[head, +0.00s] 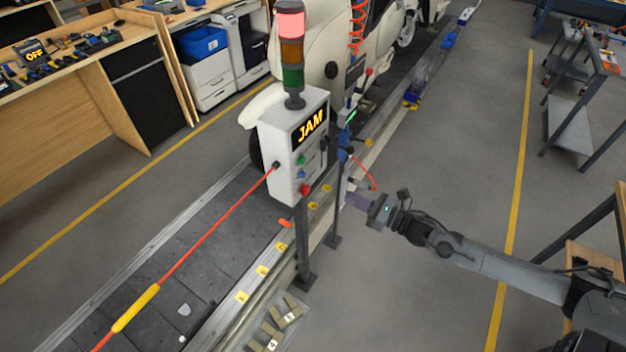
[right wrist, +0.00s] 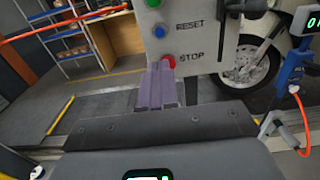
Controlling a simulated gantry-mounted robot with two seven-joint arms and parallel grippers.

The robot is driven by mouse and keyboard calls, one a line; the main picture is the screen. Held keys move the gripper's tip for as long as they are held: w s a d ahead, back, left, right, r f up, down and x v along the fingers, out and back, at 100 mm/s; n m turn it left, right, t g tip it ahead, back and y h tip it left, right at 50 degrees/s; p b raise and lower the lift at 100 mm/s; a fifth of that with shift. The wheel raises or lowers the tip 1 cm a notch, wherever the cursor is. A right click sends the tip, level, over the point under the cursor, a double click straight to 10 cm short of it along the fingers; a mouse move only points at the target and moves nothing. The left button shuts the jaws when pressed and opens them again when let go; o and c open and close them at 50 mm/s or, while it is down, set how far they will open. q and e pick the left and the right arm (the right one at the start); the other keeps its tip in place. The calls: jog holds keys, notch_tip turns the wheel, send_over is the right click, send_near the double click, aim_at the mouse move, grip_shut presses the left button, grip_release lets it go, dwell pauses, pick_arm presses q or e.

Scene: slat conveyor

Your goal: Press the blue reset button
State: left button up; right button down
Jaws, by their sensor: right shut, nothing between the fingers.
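The white control box (head: 287,158) with a lit JAM display stands on a post beside the conveyor. The blue reset button (head: 302,174) is between the green button (head: 301,160) and the red stop button (head: 305,189). In the right wrist view the blue button (right wrist: 159,31) is beside the word RESET, above the red button (right wrist: 168,60). My right gripper (head: 350,198) is to the right of the box, its fingers shut and empty. In the right wrist view the fingertips (right wrist: 159,66) appear just below the blue button and overlap the red button's edge. My left gripper is out of view.
A signal tower (head: 290,50) glows red on top of the box. A red cord with a yellow handle (head: 136,308) runs from the box along the slat conveyor (head: 205,240). A blue handheld device (right wrist: 292,68) hangs right of the box.

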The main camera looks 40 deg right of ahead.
aim_at(304, 175)
jog(key=x, duration=1.4)
jog(key=shift+p, duration=0.35)
